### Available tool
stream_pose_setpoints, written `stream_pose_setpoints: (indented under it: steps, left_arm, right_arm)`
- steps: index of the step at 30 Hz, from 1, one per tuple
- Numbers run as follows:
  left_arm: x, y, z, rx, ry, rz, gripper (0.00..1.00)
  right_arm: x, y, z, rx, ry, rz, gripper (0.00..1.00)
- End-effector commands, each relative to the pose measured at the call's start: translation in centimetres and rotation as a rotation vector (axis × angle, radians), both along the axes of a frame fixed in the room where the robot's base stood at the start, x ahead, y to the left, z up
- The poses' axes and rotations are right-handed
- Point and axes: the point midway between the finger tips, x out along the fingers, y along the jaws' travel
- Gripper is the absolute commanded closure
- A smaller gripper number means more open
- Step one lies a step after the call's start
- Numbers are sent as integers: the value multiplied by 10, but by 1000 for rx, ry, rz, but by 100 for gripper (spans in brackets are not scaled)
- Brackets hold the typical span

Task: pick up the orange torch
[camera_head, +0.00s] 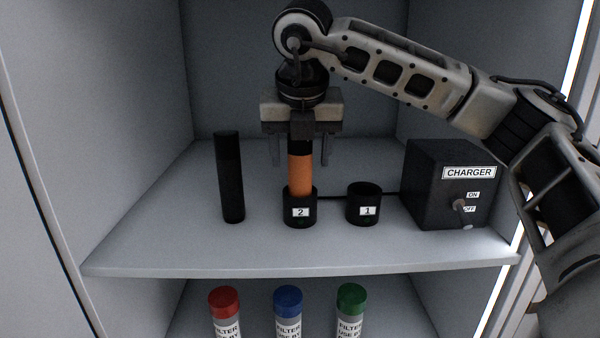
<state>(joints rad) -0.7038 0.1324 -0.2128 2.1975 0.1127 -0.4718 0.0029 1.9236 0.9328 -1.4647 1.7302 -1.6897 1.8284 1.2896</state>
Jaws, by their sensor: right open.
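The orange torch (299,175) stands upright in the black charging cup labelled 2 (300,211) on the shelf. Its upper part is black and its lower end is hidden inside the cup. My right gripper (301,150) points down directly over the torch. Its fingers are apart, one on each side of the torch's black upper part, with a visible gap to each. My left gripper is not in view.
A black cylinder (230,178) stands left of the torch. An empty cup labelled 1 (364,204) and the black charger box (448,185) are to the right. Red-, blue- and green-capped filters (288,303) stand below the shelf (180,252). Cabinet walls enclose both sides.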

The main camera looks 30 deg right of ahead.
Motion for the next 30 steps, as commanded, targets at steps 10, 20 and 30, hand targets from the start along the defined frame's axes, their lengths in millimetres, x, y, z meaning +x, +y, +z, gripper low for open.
stream_pose_setpoints:
  steps: [10,20,30]
  left_arm:
    - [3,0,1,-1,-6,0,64]
    - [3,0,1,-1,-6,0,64]
    - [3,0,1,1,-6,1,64]
  right_arm:
    - [0,0,-1,0,0,1,72]
    - [1,0,0,1,-3,1,98]
    - [1,1,26,2,-5,2,98]
